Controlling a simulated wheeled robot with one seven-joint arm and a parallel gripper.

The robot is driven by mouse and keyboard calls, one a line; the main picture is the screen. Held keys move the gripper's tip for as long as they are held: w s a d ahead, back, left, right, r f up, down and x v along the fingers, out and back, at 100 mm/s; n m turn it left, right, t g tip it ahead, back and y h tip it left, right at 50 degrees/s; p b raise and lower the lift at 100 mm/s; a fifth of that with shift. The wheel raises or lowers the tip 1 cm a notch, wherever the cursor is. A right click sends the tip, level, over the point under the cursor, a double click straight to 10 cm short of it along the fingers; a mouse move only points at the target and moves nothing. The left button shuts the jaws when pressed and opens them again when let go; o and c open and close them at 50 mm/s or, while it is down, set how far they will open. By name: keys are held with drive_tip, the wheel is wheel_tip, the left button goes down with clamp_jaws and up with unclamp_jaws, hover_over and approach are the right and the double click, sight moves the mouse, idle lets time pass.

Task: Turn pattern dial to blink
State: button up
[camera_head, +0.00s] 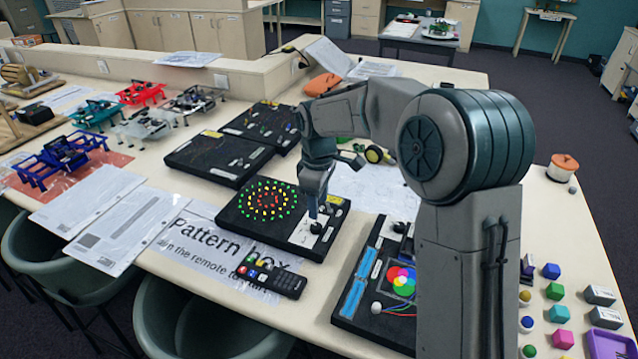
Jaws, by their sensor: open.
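The pattern box (250,222) is a black board on the table with rings of green, yellow and red lights. Its right end has a pale panel (303,237) with a small dark dial (316,228). My gripper (314,212) points down just above the dial, at the panel. The fingertips are small here and partly overlap the panel, so I cannot tell whether they touch the dial. The dial's pointer and labels are too small to read.
A black remote (270,278) lies in front on a "Pattern box" sheet (215,240). Another black board with coloured discs (378,285) stands to the right, beside my arm. Two black boards (218,158) lie behind. Coloured blocks (555,291) are at the right.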

wheel_tip(320, 180, up, 7)
drive_tip(key=shift+f, duration=0.2)
drive_tip(key=shift+s+d, duration=0.1)
drive_tip(key=s+d+r+m+t, duration=0.25)
drive_tip(key=s+d+m, duration=0.45)
drive_tip(key=s+d, duration=0.5)
drive_tip(key=s+d+f+m, duration=0.2)
drive_tip(key=s+m, duration=0.1)
drive_tip(key=s, duration=0.4)
drive_tip(key=s+d+f+m, duration=0.2)
drive_tip(key=s+d+m, duration=0.1)
drive_tip(key=s, duration=0.3)
drive_tip(key=shift+s+d+m+t, duration=0.2)
drive_tip(key=shift+s+m+t, duration=0.2)
drive_tip(key=shift+m, duration=0.3)
drive_tip(key=shift+f, duration=0.1)
idle(2.6)
